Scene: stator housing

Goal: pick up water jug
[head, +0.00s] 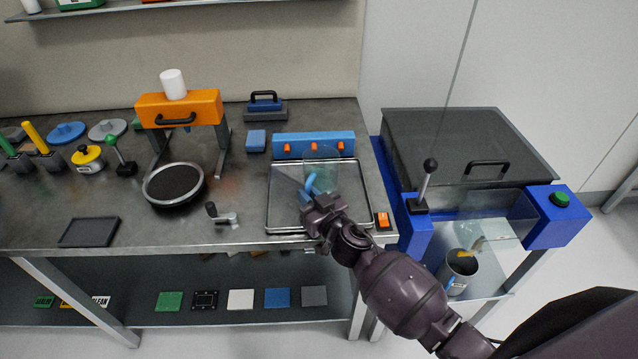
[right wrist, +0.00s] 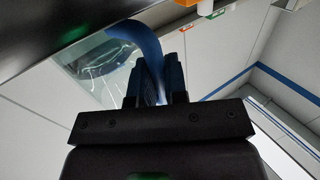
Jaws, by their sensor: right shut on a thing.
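The water jug (head: 324,176) is see-through with a blue handle (head: 310,183). In the head view it is at the metal tray (head: 275,211) on the bench's right end. My right gripper (head: 312,195) is shut on the handle, on the jug's near side. In the right wrist view the blue handle (right wrist: 146,42) runs down between the fingers (right wrist: 157,80), and the clear jug body (right wrist: 98,72) shows to the left. I cannot tell whether the jug touches the tray. My left gripper is not in view.
A blue bar with orange knobs (head: 314,145) stands right behind the tray. An orange switch (head: 382,220) is at the bench's right edge. A small crank (head: 222,216) and an orange stand (head: 181,109) are to the left. A blue-sided machine (head: 415,229) stands to the right.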

